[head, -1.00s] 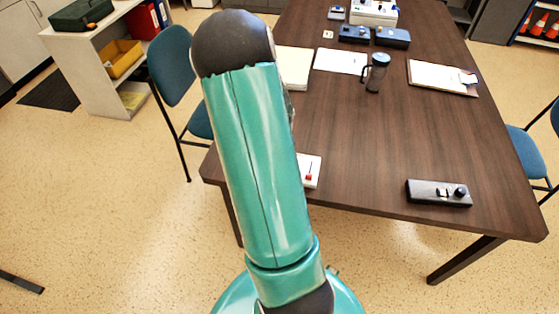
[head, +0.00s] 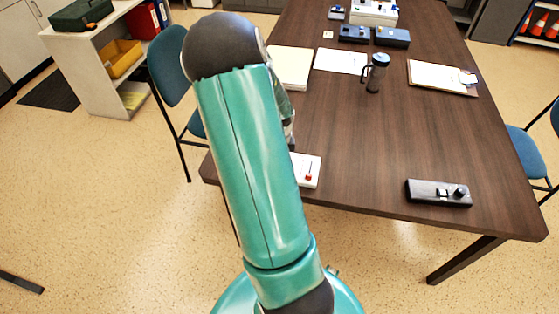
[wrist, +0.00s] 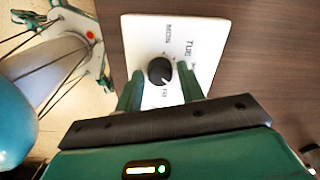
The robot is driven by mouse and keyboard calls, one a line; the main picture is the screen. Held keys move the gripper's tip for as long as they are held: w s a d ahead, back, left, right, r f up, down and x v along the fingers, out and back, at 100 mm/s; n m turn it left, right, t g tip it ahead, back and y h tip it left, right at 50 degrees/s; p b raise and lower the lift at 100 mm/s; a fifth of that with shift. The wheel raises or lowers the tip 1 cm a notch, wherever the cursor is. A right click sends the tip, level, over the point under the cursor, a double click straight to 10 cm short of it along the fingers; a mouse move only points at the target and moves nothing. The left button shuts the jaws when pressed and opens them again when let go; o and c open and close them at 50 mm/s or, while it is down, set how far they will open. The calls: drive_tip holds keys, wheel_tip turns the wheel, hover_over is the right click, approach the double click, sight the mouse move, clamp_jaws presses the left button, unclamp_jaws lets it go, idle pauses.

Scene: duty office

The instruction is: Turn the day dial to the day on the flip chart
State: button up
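The day dial is a black round knob (wrist: 160,71) on a white plate (wrist: 145,32), seen in the wrist view. I cannot make out a flip chart.
The dark table (head: 400,150) holds a black control box (head: 438,193) at the front right. A blue chair (head: 172,65) stands left of the table.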

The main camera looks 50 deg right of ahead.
drive_tip(key=shift+o, duration=0.7)
wheel_tip(320, 180, up, 14)
drive_tip(key=shift+f, duration=0.1)
idle(0.4)
